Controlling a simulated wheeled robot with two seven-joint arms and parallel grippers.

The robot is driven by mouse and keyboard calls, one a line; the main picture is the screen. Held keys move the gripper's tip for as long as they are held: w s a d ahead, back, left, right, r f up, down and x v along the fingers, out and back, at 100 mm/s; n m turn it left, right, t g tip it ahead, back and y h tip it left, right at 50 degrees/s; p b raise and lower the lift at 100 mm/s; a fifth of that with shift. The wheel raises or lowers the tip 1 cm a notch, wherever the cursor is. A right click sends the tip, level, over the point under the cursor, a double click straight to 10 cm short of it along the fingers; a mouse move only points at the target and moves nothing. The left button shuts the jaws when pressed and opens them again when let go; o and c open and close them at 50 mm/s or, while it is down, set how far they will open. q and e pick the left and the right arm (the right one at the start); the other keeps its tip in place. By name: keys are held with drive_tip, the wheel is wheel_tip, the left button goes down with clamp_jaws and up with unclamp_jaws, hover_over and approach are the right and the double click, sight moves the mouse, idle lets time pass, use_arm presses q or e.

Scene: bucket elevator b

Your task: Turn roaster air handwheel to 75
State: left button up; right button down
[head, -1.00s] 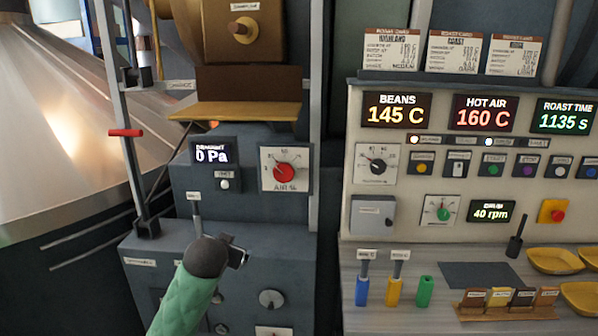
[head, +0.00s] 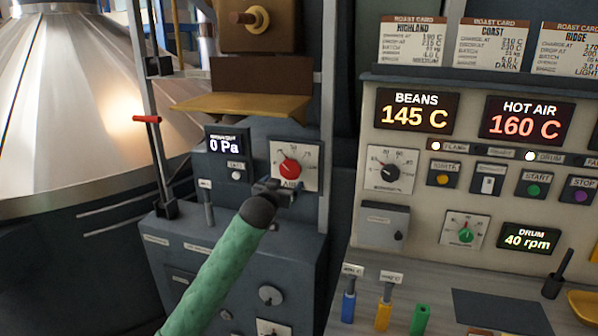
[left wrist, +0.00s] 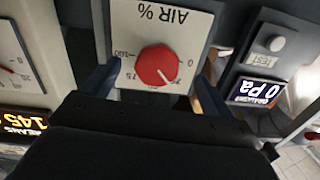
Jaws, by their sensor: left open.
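The roaster air handwheel is a round red knob (head: 289,168) on a white dial plate marked AIR %, on the grey cabinet. In the left wrist view the red knob (left wrist: 157,66) shows upside down, with 0 and 75 legible on the scale. Its pointer seems to lie between 0 and 75; I cannot read the exact value. My left gripper (head: 281,186) is open, just in front of and below the dial. In the left wrist view its two blue fingers stand apart on either side of the knob, not closed on it. My right gripper is not in view.
The 0 Pa display (head: 228,144) with a button is left of the dial. A tan shelf (head: 242,105) juts out above. A grey post (head: 325,140) stands right of the dial, then the control panel (head: 372,150). A red-handled lever (head: 147,119) is at left.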

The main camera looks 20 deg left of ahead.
sight(289, 172)
use_arm(q)
drive_tip(key=shift+n+t, duration=0.3)
drive_tip(key=w+p, duration=0.1)
drive_tip(key=w, duration=0.1)
drive_tip(key=w+p, duration=0.1)
drive_tip(key=w, duration=0.1)
drive_tip(key=w+r, duration=0.1)
drive_tip(key=w, duration=0.1)
drive_tip(key=shift+w+d+r+p, duration=0.1)
drive_tip(key=shift+w+d+p, duration=0.05)
drive_tip(key=shift+w+p, duration=0.2)
drive_tip(key=shift+w, duration=0.4)
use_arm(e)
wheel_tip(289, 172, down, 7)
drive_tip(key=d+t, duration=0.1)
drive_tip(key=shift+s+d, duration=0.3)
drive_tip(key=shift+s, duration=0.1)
use_arm(q)
drive_tip(key=shift+c, duration=0.5)
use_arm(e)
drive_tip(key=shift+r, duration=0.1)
use_arm(q)
drive_tip(key=c, duration=0.9)
